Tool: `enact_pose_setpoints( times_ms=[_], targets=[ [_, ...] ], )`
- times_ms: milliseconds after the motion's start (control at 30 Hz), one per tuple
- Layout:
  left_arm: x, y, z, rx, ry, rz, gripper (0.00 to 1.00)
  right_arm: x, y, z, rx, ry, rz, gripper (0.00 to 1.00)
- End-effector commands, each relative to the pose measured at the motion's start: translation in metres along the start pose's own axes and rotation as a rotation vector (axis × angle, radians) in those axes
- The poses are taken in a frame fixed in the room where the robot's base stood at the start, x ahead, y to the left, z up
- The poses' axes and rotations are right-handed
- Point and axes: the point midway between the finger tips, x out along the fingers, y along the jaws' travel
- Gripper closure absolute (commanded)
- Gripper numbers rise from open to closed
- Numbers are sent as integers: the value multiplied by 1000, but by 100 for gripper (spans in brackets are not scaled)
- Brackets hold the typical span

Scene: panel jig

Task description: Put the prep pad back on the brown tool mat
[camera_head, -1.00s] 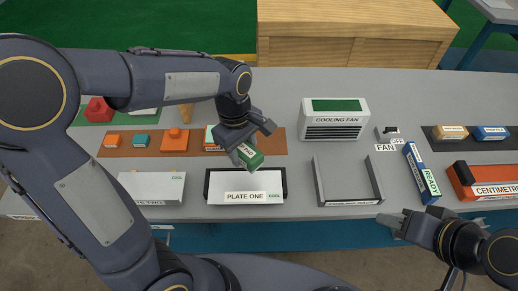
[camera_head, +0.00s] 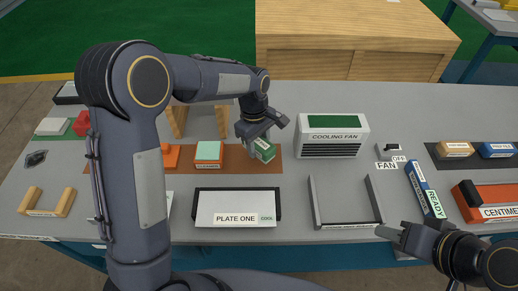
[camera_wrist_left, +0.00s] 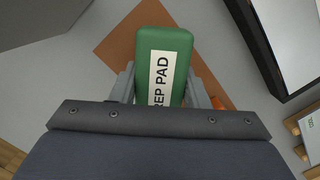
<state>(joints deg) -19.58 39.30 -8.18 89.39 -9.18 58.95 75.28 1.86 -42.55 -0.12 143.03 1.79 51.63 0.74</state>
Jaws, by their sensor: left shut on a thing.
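The green prep pad (camera_head: 264,150), with a white label, is held between the fingers of my left gripper (camera_head: 259,141). In the left wrist view the prep pad (camera_wrist_left: 165,65) fills the space between the two fingers (camera_wrist_left: 165,90). The brown tool mat (camera_head: 237,165) lies under it, and the pad is at the mat's right end. I cannot tell whether the pad touches the mat. In the left wrist view a bare part of the mat (camera_wrist_left: 118,50) shows beside the pad. My right gripper (camera_head: 393,235) hangs at the lower right, away from the mat; its jaws are unclear.
An orange block with a pale green top (camera_head: 208,152) sits on the mat left of the pad. The cooling fan box (camera_head: 333,140) stands close on the right. Plate one (camera_head: 237,207) is in front. My left arm hides part of the mat's left side.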

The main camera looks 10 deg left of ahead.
Motion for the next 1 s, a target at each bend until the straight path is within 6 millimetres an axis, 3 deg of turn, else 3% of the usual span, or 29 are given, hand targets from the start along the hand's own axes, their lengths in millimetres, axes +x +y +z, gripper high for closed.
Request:
enact_pose_setpoints(
  times_ms=[167, 400, 767, 800, 933, 1000],
  targets=[
    [8, 6, -6, -1, 0, -1, 80, -1, 0, 0, 0, 0, 0, 64],
    [40, 8, -11, 0, -1, 0, 80, -1, -1, -1, 0, 0, 0, 64],
    [45, 8, -12, 0, 0, 1, 80, 1, 1, 1, 0, 0, 0, 64],
    [45, 8, -12, 0, 0, 0, 56, 1, 0, 0, 0, 0, 0, 64],
    [44, 8, -12, 0, 0, 0, 39, 1, 0, 0, 0, 0, 0, 64],
    [44, 8, -12, 0, 0, 0, 37, 1, 0, 0, 0, 0, 0, 64]
  ],
)
